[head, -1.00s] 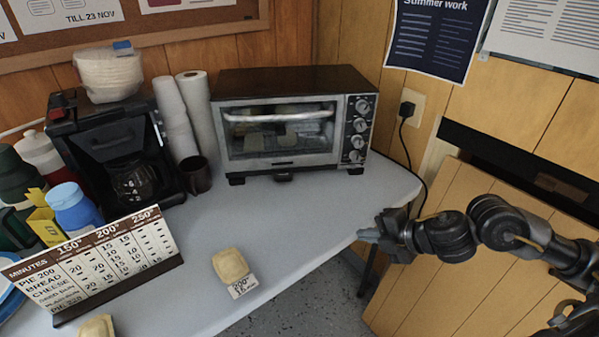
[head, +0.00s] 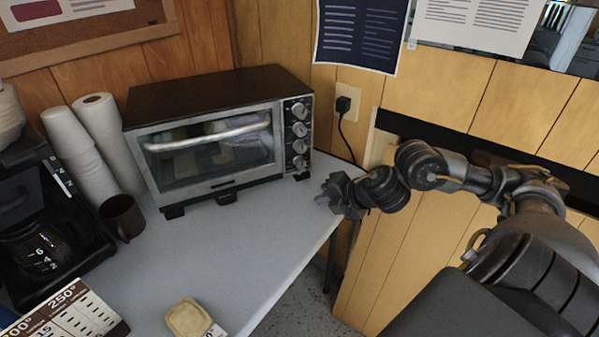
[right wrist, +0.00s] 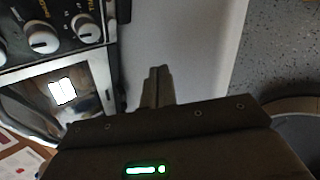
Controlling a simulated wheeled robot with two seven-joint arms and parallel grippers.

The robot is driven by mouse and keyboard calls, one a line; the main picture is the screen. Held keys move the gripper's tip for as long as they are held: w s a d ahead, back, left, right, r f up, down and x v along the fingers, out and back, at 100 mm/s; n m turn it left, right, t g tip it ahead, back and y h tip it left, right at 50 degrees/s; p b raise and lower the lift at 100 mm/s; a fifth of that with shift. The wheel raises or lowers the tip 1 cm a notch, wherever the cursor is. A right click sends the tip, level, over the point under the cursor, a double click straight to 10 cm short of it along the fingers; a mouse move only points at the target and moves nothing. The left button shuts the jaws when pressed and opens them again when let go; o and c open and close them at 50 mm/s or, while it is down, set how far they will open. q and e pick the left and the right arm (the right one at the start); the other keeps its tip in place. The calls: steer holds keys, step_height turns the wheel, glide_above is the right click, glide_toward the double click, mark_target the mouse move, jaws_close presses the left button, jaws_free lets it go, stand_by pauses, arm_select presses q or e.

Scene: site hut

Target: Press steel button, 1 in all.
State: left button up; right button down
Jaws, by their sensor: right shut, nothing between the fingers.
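A toaster oven (head: 215,140) with a black top and steel front stands on the grey table. Its control panel (head: 298,135) on the right of the front carries several round steel-coloured knobs in a column. I cannot tell which part, if any, is the steel button. The panel also shows in the right wrist view (right wrist: 65,22), with knobs and yellow lettering at the upper left. My right gripper (head: 326,196) is shut and empty, near the table's right edge, right of the panel and apart from it. Its fingers (right wrist: 157,86) show in the right wrist view. My left gripper is out of view.
A coffee maker (head: 38,215), a dark mug (head: 121,217) and stacked paper cups stand left of the oven. A yellowish block (head: 188,318) and a temperature chart (head: 68,315) are at the front. A black plug and cord (head: 343,105) hang behind. The table before the oven is clear.

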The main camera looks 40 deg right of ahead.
steer(key=shift+w+d, duration=0.3)
steer(key=shift+w, duration=1.15)
steer(key=shift+w+d, duration=0.3)
steer(key=shift+w, duration=1.15)
steer(key=shift+w+d, duration=0.3)
steer(key=shift+w, duration=1.15)
steer(key=shift+w, duration=0.15)
steer(key=shift+w+d+p, duration=0.1)
steer(key=shift+w+p, duration=0.15)
steer(key=shift+p, duration=0.05)
steer(key=shift+w, duration=0.4)
steer(key=shift+s, duration=0.8)
steer(key=shift+s, duration=0.1)
steer(key=shift+s+a+p, duration=0.15)
steer(key=shift+s+a, duration=0.05)
steer(key=shift+s, duration=0.6)
steer(key=shift+s+a+p, duration=0.1)
steer(key=shift+s+a, duration=0.1)
steer(key=shift+s, duration=0.55)
steer(key=shift+s+a+p, duration=0.15)
steer(key=shift+s+a, duration=0.05)
steer(key=shift+s, duration=0.6)
